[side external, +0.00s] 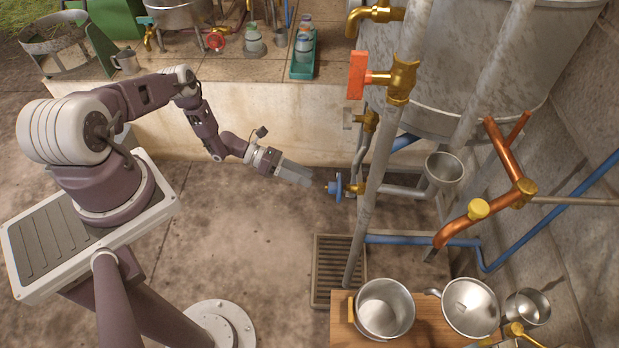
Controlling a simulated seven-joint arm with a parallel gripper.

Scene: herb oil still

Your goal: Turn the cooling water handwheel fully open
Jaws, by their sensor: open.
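A blue handwheel (338,187) sits on a brass valve at the lower pipework, below the large metal tank. I see it nearly edge-on, so its turn position cannot be told. My gripper (308,179) points right toward the wheel, with its fingertips a short way to the left of it. The gripper is open and holds nothing; the gap between its fingers is hard to make out from this side. A small gap shows between fingertips and wheel.
A vertical grey pipe (378,190) stands just right of the wheel. An orange-handled brass valve (400,80) is above. A floor grate (328,285) and a wooden table (425,335) with metal pots lie below. The floor left of the grate is clear.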

